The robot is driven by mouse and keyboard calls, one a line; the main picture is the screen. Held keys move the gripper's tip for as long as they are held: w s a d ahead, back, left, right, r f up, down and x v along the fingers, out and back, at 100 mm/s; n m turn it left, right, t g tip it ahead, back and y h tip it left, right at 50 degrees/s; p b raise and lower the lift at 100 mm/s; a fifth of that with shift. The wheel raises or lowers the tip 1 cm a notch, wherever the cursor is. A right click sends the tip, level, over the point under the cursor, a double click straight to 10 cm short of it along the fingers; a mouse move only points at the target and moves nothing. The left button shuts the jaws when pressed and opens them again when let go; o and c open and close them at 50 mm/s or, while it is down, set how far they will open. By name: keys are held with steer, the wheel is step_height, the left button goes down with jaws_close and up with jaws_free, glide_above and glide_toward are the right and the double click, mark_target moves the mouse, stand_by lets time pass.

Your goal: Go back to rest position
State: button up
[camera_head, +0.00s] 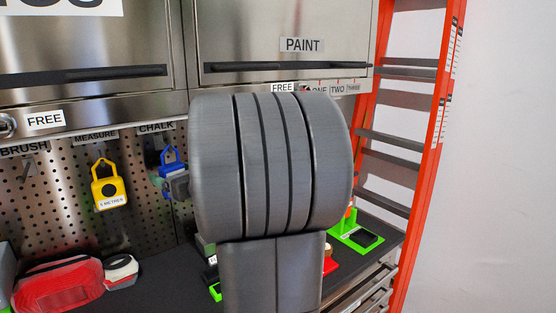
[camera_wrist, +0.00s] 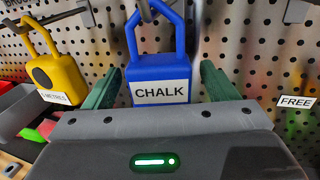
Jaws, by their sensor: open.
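My gripper (camera_wrist: 160,90) shows in the wrist view with its two green fingers spread apart, so it is open. A blue chalk holder (camera_wrist: 158,80) labelled CHALK hangs on a hook in the pegboard, between and beyond the fingers. I cannot tell whether the fingers touch it. In the head view the blue chalk holder (camera_head: 172,160) hangs below the CHALK label, with a grey part of my arm partly in front of it.
A yellow tape measure (camera_head: 109,186) hangs left of the chalk holder. A red pouch (camera_head: 58,288) lies on the dark worktop (camera_head: 165,278). A green stand (camera_head: 357,240) is at right. Steel cabinets (camera_head: 280,35) are above; an orange ladder (camera_head: 432,130) stands at right.

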steer(key=shift+w+a+r+p, duration=0.2)
steer(key=shift+w+a+p, duration=0.1)
steer(key=shift+a, duration=0.15)
steer(key=shift+w+a+r+p, duration=0.2)
steer(key=shift+w+a+p, duration=0.05)
steer(key=shift+a, duration=0.15)
steer(key=shift+f, duration=0.15)
